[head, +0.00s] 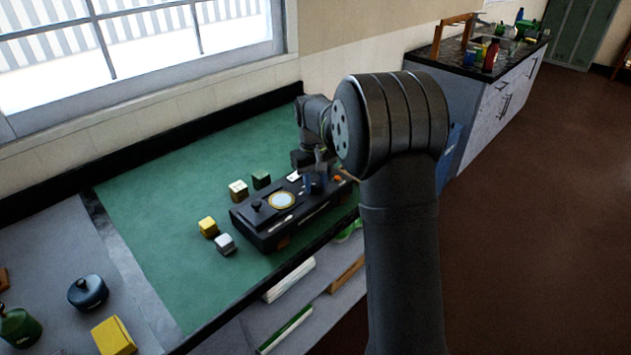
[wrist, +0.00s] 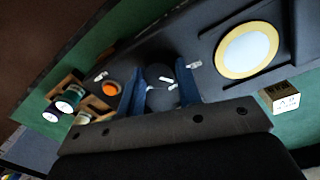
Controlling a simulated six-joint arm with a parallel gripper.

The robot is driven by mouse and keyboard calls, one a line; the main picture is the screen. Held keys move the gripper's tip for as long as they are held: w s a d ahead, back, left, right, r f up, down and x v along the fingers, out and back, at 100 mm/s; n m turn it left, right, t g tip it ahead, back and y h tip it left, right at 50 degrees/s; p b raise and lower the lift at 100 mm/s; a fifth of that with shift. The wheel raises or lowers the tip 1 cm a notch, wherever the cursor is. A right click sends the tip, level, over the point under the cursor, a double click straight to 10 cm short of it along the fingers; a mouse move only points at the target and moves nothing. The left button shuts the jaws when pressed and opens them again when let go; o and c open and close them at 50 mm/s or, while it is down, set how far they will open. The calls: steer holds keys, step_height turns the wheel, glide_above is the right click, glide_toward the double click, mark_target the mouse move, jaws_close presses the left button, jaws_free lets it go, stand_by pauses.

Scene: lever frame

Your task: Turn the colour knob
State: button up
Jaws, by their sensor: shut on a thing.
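The black lever frame box (head: 262,234) stands on the green mat, with a white disc in a gold ring (head: 282,200) on its top. My gripper (head: 315,183) is low over the right part of the box. In the wrist view, its two blue fingers (wrist: 161,92) are shut on a dark round knob (wrist: 158,101) with white marks on it, one finger on each side. I take this to be the colour knob; its label is not readable. An orange button (wrist: 112,88) sits just left of the fingers. The gripper body hides the near part of the box.
Yellow (head: 208,227) and grey (head: 225,244) cubes lie left of the box, and lettered (head: 238,190) and green (head: 261,179) cubes lie behind it. A blue pot (head: 88,292) stands at the front left. The green mat (head: 160,200) is clear at the back left.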

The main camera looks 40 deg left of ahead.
mark_target(313, 185)
steer(key=shift+n, duration=1.1)
steer(key=o, duration=1)
steer(key=shift+r, duration=0.15)
steer(key=r, duration=1.7)
steer(key=shift+s+r, duration=0.1)
steer(key=shift+s, duration=0.3)
steer(key=f, duration=1.7)
steer(key=shift+w+f, duration=0.25)
steer(key=shift+w, duration=0.15)
